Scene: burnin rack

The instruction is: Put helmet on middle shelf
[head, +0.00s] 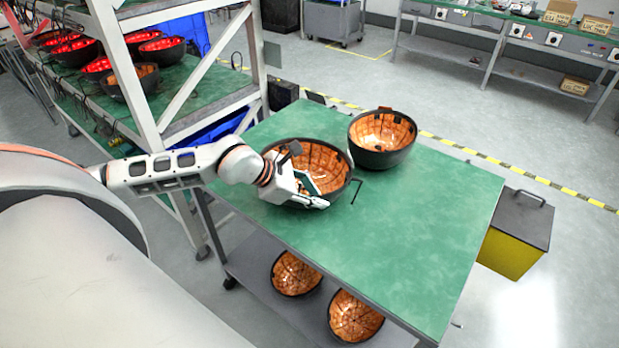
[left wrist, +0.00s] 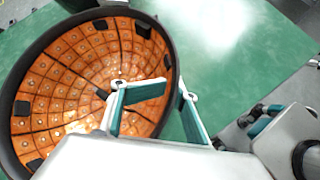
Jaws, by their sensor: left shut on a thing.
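A helmet (head: 325,163), a dark shell with an orange tiled inside, sits open side up on the green table (head: 420,225). My left gripper (head: 312,190) is shut on its near rim, with one finger inside the shell. In the left wrist view the helmet (left wrist: 75,85) fills the left side and the fingers (left wrist: 160,108) straddle its rim. The rack (head: 150,100) stands at the left with green shelves. One green shelf (head: 190,90) holds several helmets, most glowing red inside. A white and teal part at the right of the wrist view looks like my right gripper (left wrist: 262,122); its jaw state is unclear.
A second helmet (head: 382,138) stands behind the held one, close by. Two more helmets (head: 296,272) lie on the table's lower shelf. The rack's white upright and diagonal braces stand between table and shelf. A yellow bin (head: 512,240) is at the right. The table's right half is clear.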

